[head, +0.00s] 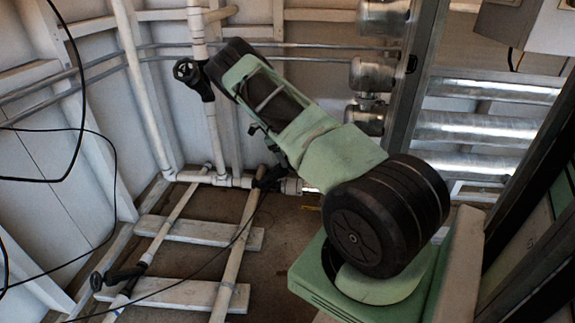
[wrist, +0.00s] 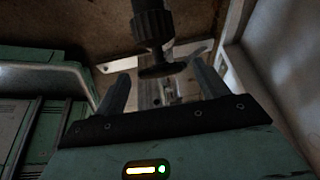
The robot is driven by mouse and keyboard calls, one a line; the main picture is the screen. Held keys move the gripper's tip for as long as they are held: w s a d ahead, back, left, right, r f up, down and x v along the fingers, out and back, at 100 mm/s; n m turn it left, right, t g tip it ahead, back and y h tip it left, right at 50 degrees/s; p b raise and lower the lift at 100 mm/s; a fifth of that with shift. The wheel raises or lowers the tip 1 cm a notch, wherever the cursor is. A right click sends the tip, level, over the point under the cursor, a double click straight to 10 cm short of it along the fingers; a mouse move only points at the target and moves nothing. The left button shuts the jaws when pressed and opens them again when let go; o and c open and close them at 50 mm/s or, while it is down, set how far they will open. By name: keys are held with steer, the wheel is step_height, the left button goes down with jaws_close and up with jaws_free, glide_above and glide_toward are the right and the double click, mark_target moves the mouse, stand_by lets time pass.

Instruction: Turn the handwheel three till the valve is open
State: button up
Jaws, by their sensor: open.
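In the wrist view, my gripper (wrist: 159,80) is open, with one dark finger on each side. The head view shows a black handwheel (head: 186,71) on the vertical white pipe, a black valve (head: 268,178) on the low pipe, and another black valve (head: 125,275) at lower left. No numbers are readable, so I cannot tell which is handwheel three. My gripper is not clearly visible in the head view.
White pipes (head: 230,275) and pale planks (head: 190,294) lie over the brown floor. Black cables (head: 115,170) hang at left. White walls close off the back and left.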

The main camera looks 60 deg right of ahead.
steer(key=shift+b+x, duration=0.3)
steer(key=shift+x, duration=1.45)
steer(key=c, duration=0.6)
steer(key=shift+a+r+h, duration=0.1)
steer(key=shift+h, duration=0.2)
